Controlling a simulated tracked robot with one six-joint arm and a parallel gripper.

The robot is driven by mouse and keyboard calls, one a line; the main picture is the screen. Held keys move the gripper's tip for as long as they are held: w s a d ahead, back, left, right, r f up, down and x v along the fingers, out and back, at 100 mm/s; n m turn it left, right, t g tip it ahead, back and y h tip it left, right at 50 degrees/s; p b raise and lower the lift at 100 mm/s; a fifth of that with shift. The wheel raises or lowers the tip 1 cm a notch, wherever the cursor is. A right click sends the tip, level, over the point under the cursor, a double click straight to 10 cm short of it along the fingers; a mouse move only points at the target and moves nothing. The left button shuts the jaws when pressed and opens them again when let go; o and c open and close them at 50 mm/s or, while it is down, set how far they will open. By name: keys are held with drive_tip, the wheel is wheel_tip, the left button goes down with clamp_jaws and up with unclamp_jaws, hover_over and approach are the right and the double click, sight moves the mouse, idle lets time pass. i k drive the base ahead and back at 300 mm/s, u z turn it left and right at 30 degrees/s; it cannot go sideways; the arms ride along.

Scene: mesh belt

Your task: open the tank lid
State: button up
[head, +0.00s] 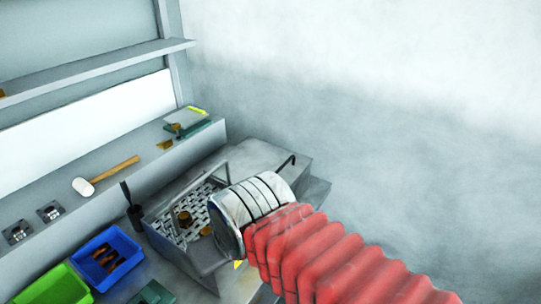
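A grey metal tank-like unit (214,262) stands at the middle of the head view, with a mesh belt (172,231) in its top. A grey bar frame (188,185) rises along the far edge of the mesh. I cannot tell which part is the lid, or whether it is open. My arm, in a red ribbed sleeve, comes in from the lower right. Its silver-white banded end covers the right side of the unit. My gripper's fingers do not show, so I cannot see whether they touch anything.
A blue bin (126,243) with brown-handled items and a green bin (60,287) stand at lower left. A white-headed mallet (82,187) lies on the ledge behind. A shelf (95,70) runs above.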

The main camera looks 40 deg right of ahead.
sight(252, 157)
drive_tip(key=u, duration=0.45)
drive_tip(key=k, duration=1.1)
drive_tip(key=z, duration=0.4)
drive_tip(key=i, duration=1.4)
drive_tip(key=z, duration=0.05)
